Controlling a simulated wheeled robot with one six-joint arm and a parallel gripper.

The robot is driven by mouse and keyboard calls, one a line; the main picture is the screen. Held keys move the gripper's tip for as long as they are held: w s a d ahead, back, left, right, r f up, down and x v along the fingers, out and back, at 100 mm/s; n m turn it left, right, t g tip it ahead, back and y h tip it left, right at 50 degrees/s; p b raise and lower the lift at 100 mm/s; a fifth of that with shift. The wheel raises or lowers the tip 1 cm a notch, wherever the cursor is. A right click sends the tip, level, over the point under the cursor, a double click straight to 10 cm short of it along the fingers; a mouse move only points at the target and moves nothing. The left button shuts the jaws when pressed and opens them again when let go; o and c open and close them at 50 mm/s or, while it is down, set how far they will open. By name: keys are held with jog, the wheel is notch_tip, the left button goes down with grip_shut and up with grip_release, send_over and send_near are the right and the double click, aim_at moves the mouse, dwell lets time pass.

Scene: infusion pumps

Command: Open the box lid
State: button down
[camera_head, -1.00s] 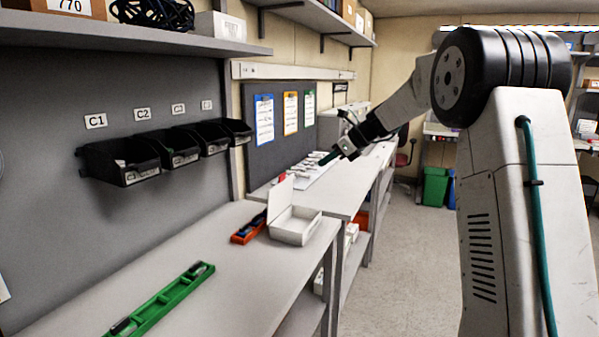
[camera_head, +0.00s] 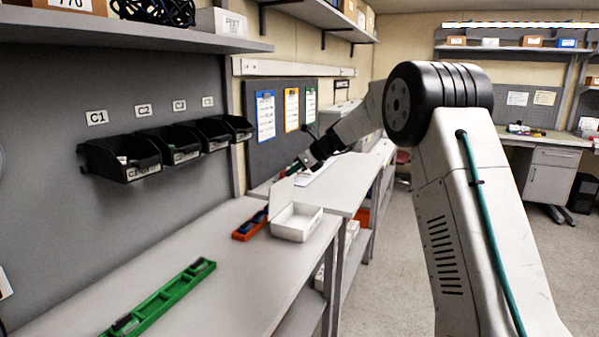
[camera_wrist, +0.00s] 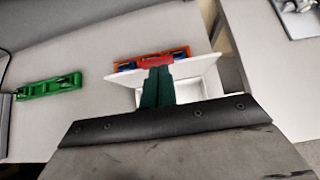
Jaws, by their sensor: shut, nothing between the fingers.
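The white box (camera_head: 297,229) stands on the near bench close to its right end. Its lid (camera_head: 281,198) is raised and stands roughly upright at the box's left side. My gripper (camera_head: 290,171) is at the lid's upper edge in the head view, with its dark green fingers shut and empty. In the wrist view the fingers (camera_wrist: 158,86) cross in front of the white lid (camera_wrist: 199,68), and part of the box's inside (camera_wrist: 190,90) shows beyond them. I cannot tell whether the fingers touch the lid.
An orange tray (camera_head: 248,227) with blue items lies left of the box. A long green tray (camera_head: 165,300) lies nearer on the bench. Black bins (camera_head: 125,158) hang on the wall at left. The bench between the trays is clear.

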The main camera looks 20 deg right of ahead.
jog(key=shift+w+a+r, duration=0.15)
jog(key=shift+w+a, duration=0.6)
jog(key=shift+a, duration=0.05)
jog(key=shift+w+a+r, duration=0.15)
jog(key=shift+w+a, duration=0.6)
jog(key=shift+s+d, duration=0.1)
